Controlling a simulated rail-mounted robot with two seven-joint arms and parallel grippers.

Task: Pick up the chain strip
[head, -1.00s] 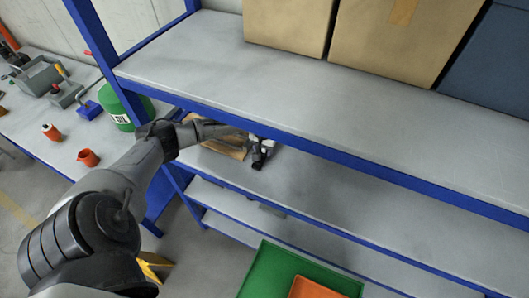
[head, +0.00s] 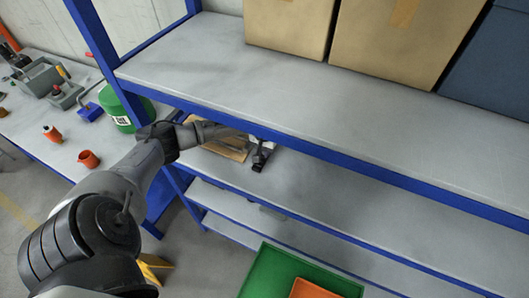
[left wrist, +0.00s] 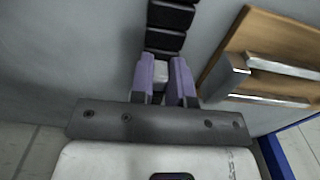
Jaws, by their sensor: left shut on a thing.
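The chain strip (left wrist: 167,28), a row of black segments, runs up from between my left fingertips to the top edge in the left wrist view. My left gripper (left wrist: 165,76) has purple fingers closed on its near end, where a pale grey piece shows between them. How far the strip extends is cut off. In the head view my left arm reaches under the upper shelf, and the shelf edge partly hides the hand. A small dark part shows there below the edge; I cannot tell whether it is strip or gripper. My right gripper is not in view.
A wooden board (left wrist: 246,50) with metal bars lies beside the hand. The blue-edged upper shelf (head: 300,95) passes close above my forearm and carries cardboard boxes (head: 378,40). A green crate (head: 268,272) stands below. A green drum (head: 118,106) stands at the left.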

